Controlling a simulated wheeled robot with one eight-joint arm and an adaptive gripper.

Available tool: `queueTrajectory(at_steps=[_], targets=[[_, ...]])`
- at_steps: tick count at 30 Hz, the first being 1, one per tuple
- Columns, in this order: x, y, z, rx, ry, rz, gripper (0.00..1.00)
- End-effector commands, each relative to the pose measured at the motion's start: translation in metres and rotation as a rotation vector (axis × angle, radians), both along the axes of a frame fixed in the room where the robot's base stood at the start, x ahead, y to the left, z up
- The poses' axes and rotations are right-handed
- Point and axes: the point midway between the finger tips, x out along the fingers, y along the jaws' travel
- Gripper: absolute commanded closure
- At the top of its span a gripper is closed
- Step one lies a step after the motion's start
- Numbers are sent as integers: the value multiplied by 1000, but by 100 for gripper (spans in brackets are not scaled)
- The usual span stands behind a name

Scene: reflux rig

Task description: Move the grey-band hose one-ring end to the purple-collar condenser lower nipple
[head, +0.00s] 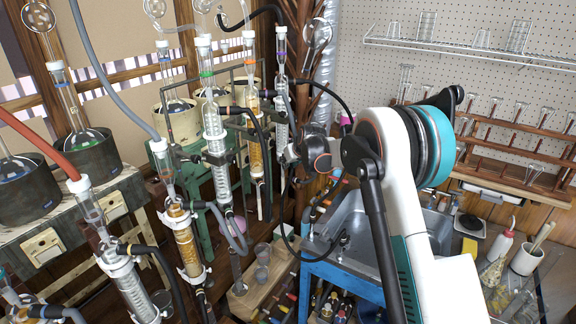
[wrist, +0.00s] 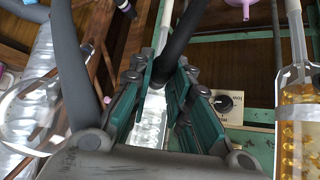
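The purple-collar condenser (head: 281,112) stands upright in the head view, a clear coiled tube below a purple band. A clear coiled tube also shows between my fingers in the wrist view; its collar is out of that view. My gripper (wrist: 168,88) has green finger pads standing apart, with a dark hose (wrist: 205,28) passing between them. A gap shows on the hose's left, and I cannot tell whether the pads grip it. In the head view my gripper (head: 298,150) is beside the condenser's lower part, partly hidden by my wrist. No grey band or ring mark is readable, and the lower nipple is hidden.
Other condensers with amber liquid (head: 186,240) and several hoses crowd the left. A black hose (head: 285,225) loops below my gripper. A blue-framed sink (head: 350,270) is below my arm. A large dark hose (wrist: 72,65) crosses the wrist view's left. A glass rack stands right.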

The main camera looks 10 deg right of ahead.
Motion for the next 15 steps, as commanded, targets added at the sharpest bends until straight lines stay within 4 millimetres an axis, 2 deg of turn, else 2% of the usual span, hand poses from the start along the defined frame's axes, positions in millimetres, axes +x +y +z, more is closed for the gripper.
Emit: queueTrajectory(at_steps=[1,3,15], targets=[[0,0,0,0,0,0,76],[0,0,0,0,0,0,60],[-1,-1,2,0,0,0,59]])
